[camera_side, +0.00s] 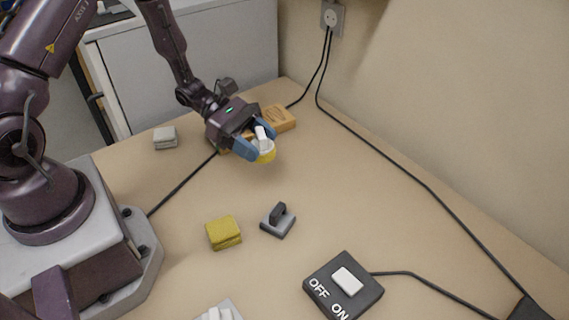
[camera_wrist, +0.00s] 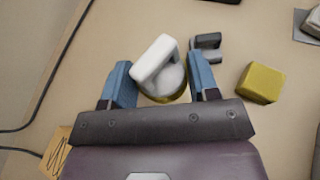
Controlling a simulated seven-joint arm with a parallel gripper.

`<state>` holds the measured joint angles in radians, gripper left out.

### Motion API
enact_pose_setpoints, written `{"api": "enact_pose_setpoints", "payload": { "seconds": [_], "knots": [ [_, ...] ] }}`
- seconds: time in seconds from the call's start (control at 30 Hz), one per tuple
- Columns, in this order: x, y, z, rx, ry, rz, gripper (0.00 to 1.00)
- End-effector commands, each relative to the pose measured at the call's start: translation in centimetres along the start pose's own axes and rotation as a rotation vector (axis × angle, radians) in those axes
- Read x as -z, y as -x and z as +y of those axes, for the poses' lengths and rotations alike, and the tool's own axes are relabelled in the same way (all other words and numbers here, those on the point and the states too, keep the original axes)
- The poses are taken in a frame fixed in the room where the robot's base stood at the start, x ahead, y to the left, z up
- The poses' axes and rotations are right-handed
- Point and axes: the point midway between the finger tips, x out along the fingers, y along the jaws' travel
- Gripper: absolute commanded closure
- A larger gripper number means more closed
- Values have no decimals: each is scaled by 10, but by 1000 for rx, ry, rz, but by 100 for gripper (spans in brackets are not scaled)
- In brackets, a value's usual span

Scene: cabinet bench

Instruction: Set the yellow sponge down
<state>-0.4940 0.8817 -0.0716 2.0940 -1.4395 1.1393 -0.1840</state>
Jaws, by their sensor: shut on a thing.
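My gripper (camera_side: 257,140) is at the far part of the bench, its blue fingers shut on a round yellow piece with a white handle (camera_side: 265,151). In the wrist view, the handled piece (camera_wrist: 170,75) sits between the fingers, white handle up, with yellow showing at its lower edge. It appears to be just above the bench top; the gap is hard to judge. A separate yellow sponge-like block (camera_side: 223,232) lies flat on the bench nearer the camera, clear of my gripper. It also shows right of the fingers in the wrist view (camera_wrist: 260,83).
A grey block with a dark upright handle (camera_side: 278,220) stands beside the yellow block. A wooden block (camera_side: 278,118) is just behind my gripper. A small grey block (camera_side: 165,138) lies left. A black OFF/ON switch box (camera_side: 343,285) is in front. Cables cross the bench; its right middle is clear.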

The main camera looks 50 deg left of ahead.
Motion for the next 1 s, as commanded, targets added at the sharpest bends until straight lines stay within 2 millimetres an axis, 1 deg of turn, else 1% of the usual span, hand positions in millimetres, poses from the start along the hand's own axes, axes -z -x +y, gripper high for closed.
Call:
{"api": "enact_pose_setpoints", "payload": {
  "seconds": [0.03, 0.07, 0.1, 0.2, 0.33, 0.53, 0.63, 0.73, 1.0],
  "knots": [
    [4, -8, 11, 3, -2, -1, 68],
    [6, -13, 18, 3, -2, -1, 68],
    [15, -18, 23, 4, 2, 0, 68],
    [29, -31, 36, 4, 1, 0, 68],
    [42, -42, 49, 2, 0, 0, 68],
    [52, -52, 59, 3, 0, 0, 68],
    [68, -57, 58, 3, 4, 1, 68],
    [77, -61, 58, 3, 1, 1, 68],
    [79, -62, 59, 2, -1, 1, 68]
  ]
}}
